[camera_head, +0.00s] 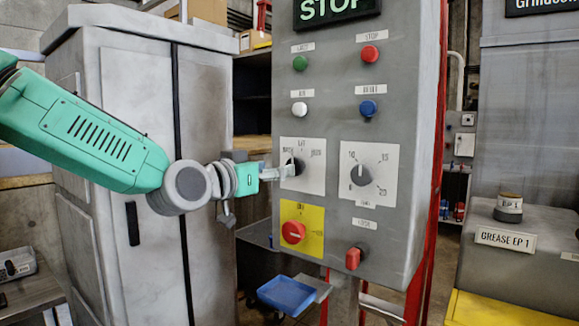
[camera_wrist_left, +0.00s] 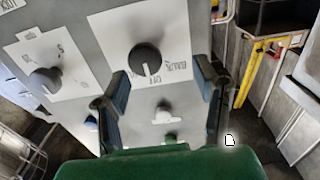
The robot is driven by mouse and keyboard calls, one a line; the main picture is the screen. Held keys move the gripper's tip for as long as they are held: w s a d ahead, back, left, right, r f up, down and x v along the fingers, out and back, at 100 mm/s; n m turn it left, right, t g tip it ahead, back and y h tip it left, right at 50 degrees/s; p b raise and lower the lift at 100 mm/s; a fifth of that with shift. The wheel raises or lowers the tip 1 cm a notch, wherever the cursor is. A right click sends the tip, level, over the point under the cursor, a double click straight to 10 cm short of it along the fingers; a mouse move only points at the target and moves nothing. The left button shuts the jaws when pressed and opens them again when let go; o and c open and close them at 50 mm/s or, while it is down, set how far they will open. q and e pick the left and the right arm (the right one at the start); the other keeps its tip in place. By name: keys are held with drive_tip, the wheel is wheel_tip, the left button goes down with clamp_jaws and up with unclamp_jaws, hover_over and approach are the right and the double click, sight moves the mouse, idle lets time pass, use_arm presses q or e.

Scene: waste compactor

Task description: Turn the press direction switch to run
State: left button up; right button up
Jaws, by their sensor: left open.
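The press direction switch is a black round knob (camera_head: 297,167) on a white plate (camera_head: 314,184) on the grey control panel. My left gripper (camera_head: 286,171) is at the knob's left side and hides part of it. In the left wrist view the knob (camera_wrist_left: 145,60) lies ahead, between the two open fingers of my left gripper (camera_wrist_left: 160,72). I see no clear contact. The knob's white mark points toward the OFF label in that view. The small side labels are hard to read. My right gripper is not in view.
A numbered dial knob (camera_head: 361,175) is right of the switch. A red knob on a yellow plate (camera_head: 304,249) is below. Green (camera_head: 300,63), red (camera_head: 370,54), white (camera_head: 299,109) and blue (camera_head: 368,108) buttons are above. A grey cabinet (camera_head: 125,60) stands left.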

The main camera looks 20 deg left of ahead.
sight(296, 165)
use_arm(q)
drive_tip(key=w+d, duration=0.2)
drive_tip(key=d, duration=0.1)
drive_tip(key=w+d, duration=0.1)
drive_tip(key=w, duration=0.1)
drive_tip(key=shift+w+d+r, duration=0.1)
drive_tip(key=shift+d+r, duration=0.15)
drive_tip(key=shift+r, duration=0.05)
drive_tip(key=shift+w+d, duration=0.2)
drive_tip(key=shift+a, duration=0.25)
drive_tip(key=shift+s+a+f, duration=0.1)
drive_tip(key=shift+a, duration=0.6)
drive_tip(key=c, duration=1.2)
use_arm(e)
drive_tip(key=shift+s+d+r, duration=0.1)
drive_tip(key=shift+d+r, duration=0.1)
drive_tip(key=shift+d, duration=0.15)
